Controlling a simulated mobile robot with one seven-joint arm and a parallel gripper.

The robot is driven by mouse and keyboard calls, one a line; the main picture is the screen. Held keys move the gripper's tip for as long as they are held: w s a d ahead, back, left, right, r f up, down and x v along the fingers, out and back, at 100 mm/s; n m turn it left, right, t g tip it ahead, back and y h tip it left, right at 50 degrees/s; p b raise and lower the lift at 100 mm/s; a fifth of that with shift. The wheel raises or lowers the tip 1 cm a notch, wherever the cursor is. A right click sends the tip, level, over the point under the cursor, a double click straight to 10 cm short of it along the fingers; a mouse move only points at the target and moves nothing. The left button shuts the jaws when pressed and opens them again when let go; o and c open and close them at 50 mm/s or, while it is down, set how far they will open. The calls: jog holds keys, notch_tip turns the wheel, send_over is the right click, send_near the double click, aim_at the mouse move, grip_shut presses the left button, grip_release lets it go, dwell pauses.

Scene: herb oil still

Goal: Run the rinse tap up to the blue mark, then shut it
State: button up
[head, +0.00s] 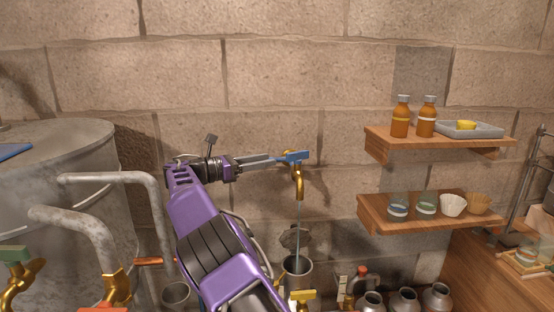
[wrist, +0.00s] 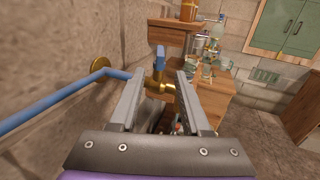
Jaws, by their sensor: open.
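The brass tap (head: 299,182) with a blue lever (head: 293,156) is on the stone wall in the head view. A thin pale stream runs from its spout down to a grey metal vessel (head: 297,270) below. My gripper (head: 272,159) is at the lever, its fingers pointing right. In the wrist view my gripper (wrist: 158,90) is open, with the brass tap body (wrist: 167,88) and blue lever (wrist: 160,60) seen between and beyond the fingertips. I cannot tell whether a finger touches the lever. No blue mark can be made out on the vessel, and its water level is hidden.
A blue pipe (wrist: 65,103) runs along the wall at left in the wrist view. A large grey drum (head: 70,170) with pipes stands at left. Shelves with brown bottles (head: 400,118) and small bowls are at right. Several metal jugs (head: 405,299) stand at lower right.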

jog(key=shift+s+a, duration=0.2)
jog(key=shift+a, duration=0.15)
